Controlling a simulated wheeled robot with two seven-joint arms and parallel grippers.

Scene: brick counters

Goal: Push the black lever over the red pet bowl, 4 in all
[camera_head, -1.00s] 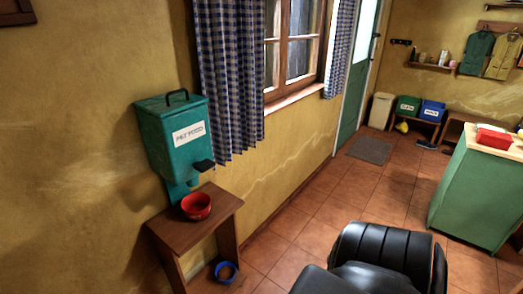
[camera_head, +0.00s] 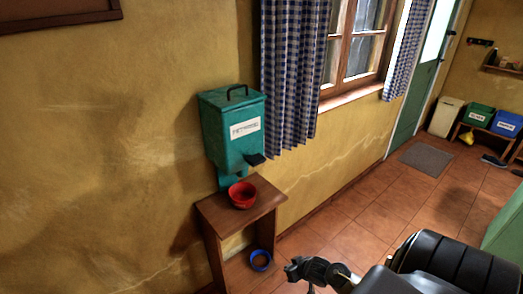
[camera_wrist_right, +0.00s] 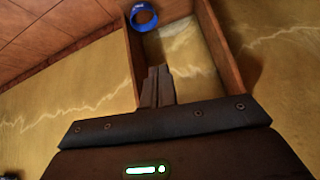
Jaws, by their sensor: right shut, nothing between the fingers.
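The green pet food dispenser (camera_head: 226,135) hangs on the wall in the head view. Its black lever (camera_head: 256,159) sticks out at the lower front right. The red pet bowl (camera_head: 242,196) stands upright just below the dispenser on the top of a wooden stand (camera_head: 272,199); I cannot tell what is in it. My right gripper (camera_head: 292,270) is in front of the stand, lower and to the right of the lever, touching neither lever nor bowl. In the right wrist view its fingers (camera_wrist_right: 157,86) are closed together and empty. My left gripper is out of view.
A blue bowl (camera_head: 261,260) sits low in the stand and also shows in the right wrist view (camera_wrist_right: 143,17). A checked curtain (camera_head: 291,90) hangs right of the dispenser. Tiled floor (camera_head: 345,225) is free to the right of the stand, up to a mat (camera_head: 427,158).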

